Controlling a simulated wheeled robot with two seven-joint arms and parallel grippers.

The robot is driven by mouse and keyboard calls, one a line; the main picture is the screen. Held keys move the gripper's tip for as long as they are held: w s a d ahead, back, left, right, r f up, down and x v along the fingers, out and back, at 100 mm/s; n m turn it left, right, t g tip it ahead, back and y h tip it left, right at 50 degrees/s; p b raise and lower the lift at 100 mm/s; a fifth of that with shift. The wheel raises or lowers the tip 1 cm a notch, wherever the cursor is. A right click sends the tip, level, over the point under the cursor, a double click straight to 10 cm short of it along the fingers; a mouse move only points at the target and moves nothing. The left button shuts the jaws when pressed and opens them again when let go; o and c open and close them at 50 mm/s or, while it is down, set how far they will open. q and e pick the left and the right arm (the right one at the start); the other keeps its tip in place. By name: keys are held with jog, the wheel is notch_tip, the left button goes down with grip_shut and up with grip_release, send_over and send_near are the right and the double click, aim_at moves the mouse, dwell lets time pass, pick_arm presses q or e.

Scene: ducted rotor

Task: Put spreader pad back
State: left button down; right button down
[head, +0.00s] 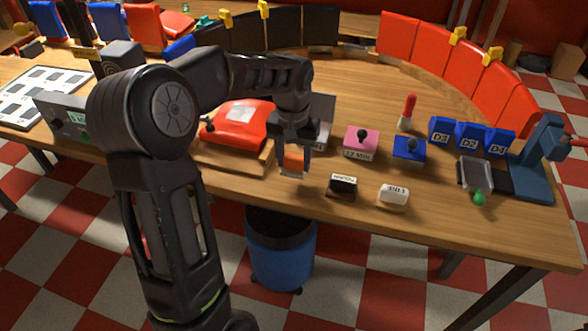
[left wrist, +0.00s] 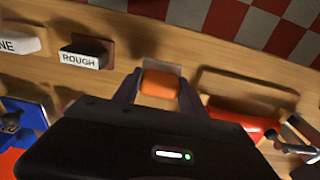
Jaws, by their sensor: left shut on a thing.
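My left gripper (head: 293,166) is above the front part of the workbench, left of the block marked ROUGH (head: 343,185). Its fingers are shut on an orange pad (head: 292,158), which I take to be the spreader pad. I cannot tell whether the pad touches that holder. My right gripper is not in view.
A white FINE block (head: 393,195) lies right of the ROUGH block. A red panel (head: 236,124) on a wooden base lies left of my gripper. Pink (head: 361,138) and blue (head: 409,150) handled blocks stand behind. A blue bin (head: 281,255) stands below the bench edge.

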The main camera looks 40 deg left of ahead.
aim_at(294, 171)
pick_arm(q)
jog(key=shift+f, duration=0.1)
jog(key=shift+f, duration=1.75)
jog(key=shift+f, duration=0.2)
jog(key=c, duration=0.6)
grip_release()
jog(key=shift+c, duration=0.2)
jog(key=shift+r, duration=0.1)
jog(key=r, duration=1.2)
jog(key=shift+s+d+r, duration=0.1)
jog(key=shift+s, duration=0.25)
